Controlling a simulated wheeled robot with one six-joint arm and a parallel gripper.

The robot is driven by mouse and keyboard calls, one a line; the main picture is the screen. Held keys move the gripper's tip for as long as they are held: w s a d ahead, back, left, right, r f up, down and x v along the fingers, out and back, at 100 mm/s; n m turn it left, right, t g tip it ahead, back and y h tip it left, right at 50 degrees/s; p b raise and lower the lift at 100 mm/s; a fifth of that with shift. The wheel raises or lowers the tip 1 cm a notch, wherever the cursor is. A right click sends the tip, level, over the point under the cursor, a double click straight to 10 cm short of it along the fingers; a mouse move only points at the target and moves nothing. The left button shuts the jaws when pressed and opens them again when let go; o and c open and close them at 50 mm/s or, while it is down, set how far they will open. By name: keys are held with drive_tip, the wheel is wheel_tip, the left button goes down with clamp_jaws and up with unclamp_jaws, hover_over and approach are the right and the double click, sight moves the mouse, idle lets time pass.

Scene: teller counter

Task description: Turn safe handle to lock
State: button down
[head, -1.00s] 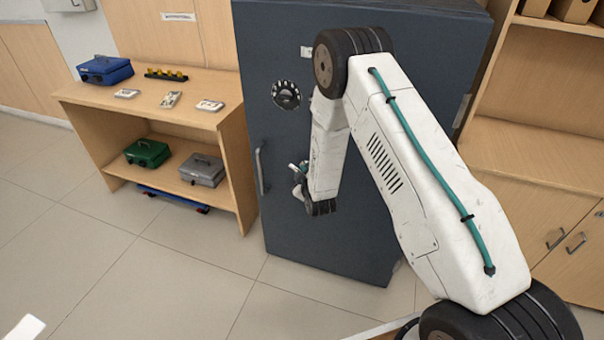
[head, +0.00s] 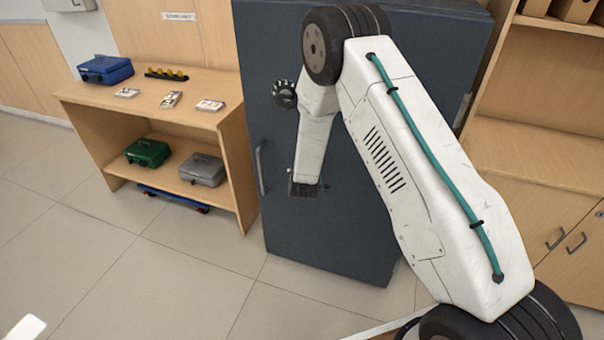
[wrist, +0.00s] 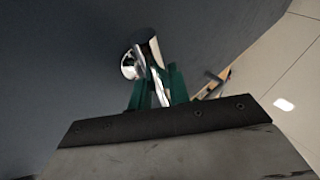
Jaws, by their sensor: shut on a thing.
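The dark blue-grey safe (head: 330,245) stands shut in the middle of the head view. In the wrist view its chrome handle (wrist: 149,46) shows a round hub, a ball-ended spoke and a bright bar. My gripper (wrist: 158,92), with green fingers, is shut on that bar close to the safe door. In the head view my forearm covers most of the handle and the gripper; only a small part shows at the wrist's right edge. The round black dial (head: 284,94) is above and left of the wrist, partly beside my forearm.
A vertical pull bar (head: 261,170) is on the door's left edge. A wooden shelf unit (head: 236,150) to the left holds a blue box (head: 105,69), a green box (head: 148,152) and a grey box (head: 202,169). Wooden cabinets (head: 545,215) stand at right. Floor in front is clear.

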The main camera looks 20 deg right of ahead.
idle(0.3)
drive_tip(key=c, duration=1.3)
unclamp_jaws()
drive_tip(key=shift+c, duration=0.2)
drive_tip(key=v, duration=0.7)
drive_tip(key=shift+s+r, duration=0.25)
drive_tip(key=shift+s, duration=0.1)
drive_tip(key=shift+a, duration=0.1)
